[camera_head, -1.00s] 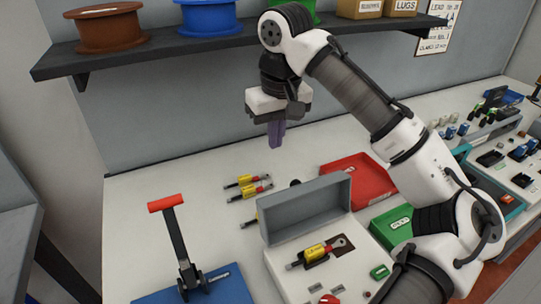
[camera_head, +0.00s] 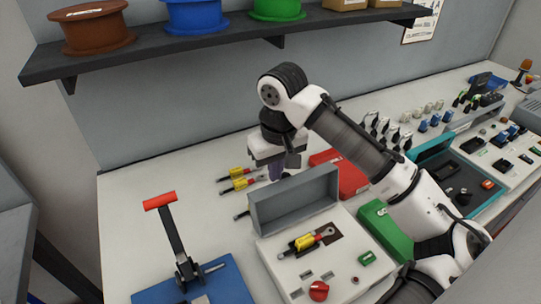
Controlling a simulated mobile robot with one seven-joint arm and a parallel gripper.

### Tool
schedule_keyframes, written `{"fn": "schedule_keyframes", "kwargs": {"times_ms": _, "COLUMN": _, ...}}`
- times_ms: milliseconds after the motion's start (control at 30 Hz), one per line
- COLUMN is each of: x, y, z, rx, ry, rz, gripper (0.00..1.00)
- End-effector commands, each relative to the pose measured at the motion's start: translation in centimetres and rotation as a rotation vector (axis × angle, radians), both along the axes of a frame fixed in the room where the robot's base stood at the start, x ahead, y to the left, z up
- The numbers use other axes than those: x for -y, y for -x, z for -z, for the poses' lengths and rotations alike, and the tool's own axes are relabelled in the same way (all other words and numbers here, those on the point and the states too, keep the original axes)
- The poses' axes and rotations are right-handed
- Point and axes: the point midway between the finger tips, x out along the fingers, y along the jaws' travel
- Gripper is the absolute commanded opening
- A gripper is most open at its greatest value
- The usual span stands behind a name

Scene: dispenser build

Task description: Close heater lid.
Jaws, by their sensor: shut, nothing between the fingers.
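The heater (camera_head: 330,275) is a light box with a red knob and a green switch on its front part. Its grey lid (camera_head: 296,200) stands raised and open. A yellow-and-red cable lug piece (camera_head: 312,239) lies in the dark recess in front of the lid. My gripper (camera_head: 277,172) is shut and empty, pointing down behind the lid, near its upper edge in the picture. Its fingertips are partly hidden, and I cannot tell whether they touch the lid.
A blue-based press with a red-handled lever (camera_head: 160,200) stands at left. Several yellow-and-red pieces (camera_head: 238,184) lie behind the heater. A red tray (camera_head: 345,172) and a green bin (camera_head: 384,232) are close on the right. A shelf (camera_head: 230,40) with spools hangs above.

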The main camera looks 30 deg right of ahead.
Motion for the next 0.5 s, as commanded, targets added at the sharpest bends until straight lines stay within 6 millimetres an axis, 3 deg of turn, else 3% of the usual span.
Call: {"fn": "schedule_keyframes", "kwargs": {"times_ms": 500, "x": -0.11, "y": 0.64, "z": 0.15, "rx": 0.023, "ry": -0.002, "rz": -0.002, "gripper": 0.0}}
